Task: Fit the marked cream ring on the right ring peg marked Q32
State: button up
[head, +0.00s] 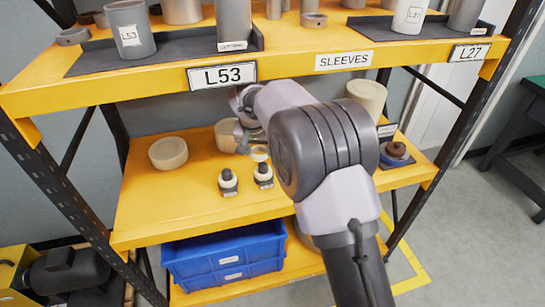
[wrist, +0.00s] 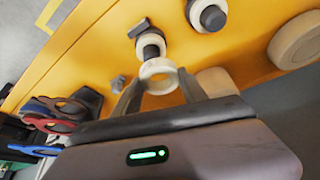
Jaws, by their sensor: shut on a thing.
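My gripper (wrist: 158,85) is shut on a cream ring (wrist: 158,72), with one finger on each side of it. In the head view the ring (head: 260,153) shows just above the right peg (head: 263,172), partly beside my arm. The right peg in the wrist view (wrist: 152,50) has a dark tip and a pale collar, close beyond the ring. I cannot tell whether the ring touches it. The left peg (head: 228,178) has a similar dark tip and pale collar. The peg labels and the mark on the ring are too small to read.
A wide cream ring (head: 168,152) lies left of the pegs on the yellow middle shelf (head: 150,205). A cream cylinder (head: 367,95) and a blue ring with a brown piece (head: 397,152) are at the right. The upper shelf (head: 130,85) overhangs.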

aim_at(263, 164)
jog(key=shift+w+d+r, duration=0.15)
jog(key=shift+d+r, duration=0.05)
jog(key=shift+r, duration=0.3)
jog(key=shift+w+d+r, duration=0.15)
jog(key=shift+r, duration=0.35)
jog(key=f+b, duration=0.1)
jog(key=f, duration=0.2)
jog(key=f+b, duration=0.1)
jog(key=shift+w+d+f+b, duration=0.1)
jog(key=shift+d+f+b, duration=0.1)
jog(key=shift+d+b, duration=0.15)
jog(key=shift+a+f, duration=0.1)
jog(key=shift+f, duration=0.1)
jog(key=shift+s, duration=0.25)
jog(key=shift+f, duration=1.85)
jog(key=o, duration=1.4)
